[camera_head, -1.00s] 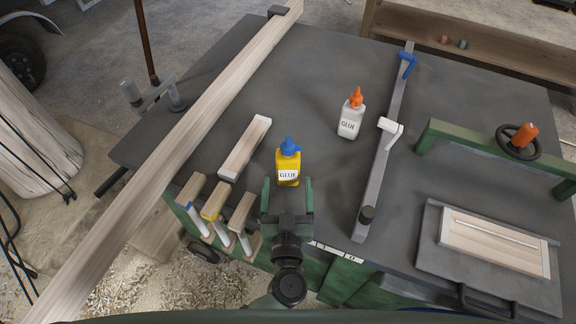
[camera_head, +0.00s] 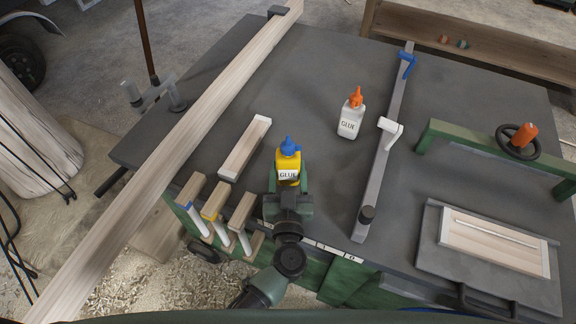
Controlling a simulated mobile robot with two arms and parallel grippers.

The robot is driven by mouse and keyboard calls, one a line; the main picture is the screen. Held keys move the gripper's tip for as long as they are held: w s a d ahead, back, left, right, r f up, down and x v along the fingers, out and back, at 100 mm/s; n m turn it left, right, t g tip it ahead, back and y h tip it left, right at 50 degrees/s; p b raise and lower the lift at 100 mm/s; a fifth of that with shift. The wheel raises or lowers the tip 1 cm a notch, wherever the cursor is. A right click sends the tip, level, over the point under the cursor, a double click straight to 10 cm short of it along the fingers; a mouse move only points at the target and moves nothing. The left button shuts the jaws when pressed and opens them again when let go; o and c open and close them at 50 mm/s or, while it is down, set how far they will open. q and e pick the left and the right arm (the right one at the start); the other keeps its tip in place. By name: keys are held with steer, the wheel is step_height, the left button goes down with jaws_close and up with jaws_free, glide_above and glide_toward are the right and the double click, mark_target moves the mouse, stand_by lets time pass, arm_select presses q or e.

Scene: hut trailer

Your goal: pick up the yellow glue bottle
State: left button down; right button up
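The yellow glue bottle (camera_head: 288,163) with a blue cap and a "GLUE" label stands upright on the dark workbench (camera_head: 320,80), near its front edge. My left gripper (camera_head: 288,178) reaches it from the front, with one finger at each side of its lower part. The fingers are drawn in against the bottle's sides. The base of the bottle is partly hidden by the gripper. My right gripper is not in view.
A white glue bottle (camera_head: 351,117) with an orange cap stands to the back right. A small wood block (camera_head: 244,148) lies to the left, by a long plank (camera_head: 190,120). Wooden-handled tools (camera_head: 215,200) hang at the front edge. A long bar clamp (camera_head: 380,165) lies to the right.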

mark_target(288, 168)
arm_select(q)
steer(key=shift+r, duration=0.1)
steer(key=shift+r, duration=0.5)
step_height(288, 168, up, 2)
steer(key=shift+r, duration=0.15)
steer(key=s, duration=1.8)
steer(key=shift+w+r, duration=0.1)
